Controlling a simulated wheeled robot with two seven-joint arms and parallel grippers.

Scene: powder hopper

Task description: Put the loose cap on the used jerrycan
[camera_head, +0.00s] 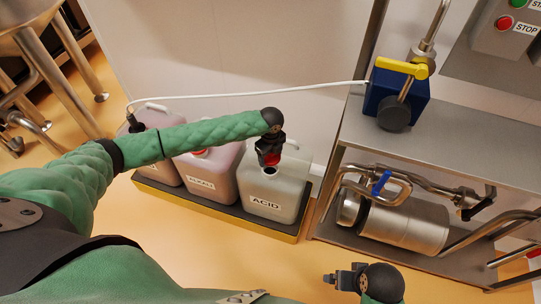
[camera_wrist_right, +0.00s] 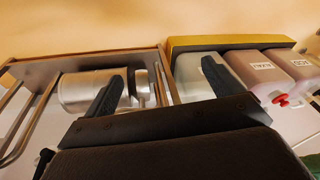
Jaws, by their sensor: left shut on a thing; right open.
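My left gripper (camera_head: 269,147) is shut on a red cap (camera_head: 268,160) and holds it just above the dark open mouth of the jerrycan labelled ACID (camera_head: 265,206). A small gap seems to show between cap and mouth. The ACID can is pale grey, upright, at the right end of the row; in the right wrist view it is partly behind a finger. My right gripper (camera_head: 345,277) is open and empty, low in the head view and apart from the cans. Its two spread fingers show in the right wrist view (camera_wrist_right: 163,88).
A pinkish jerrycan with a red cap (camera_head: 200,154) stands left of the ACID can, and another with a dark fitting and white hose (camera_head: 250,92) further left. All stand in a yellow-edged tray (camera_head: 222,220). A steel frame with a blue pump (camera_head: 393,95) stands close on the right.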

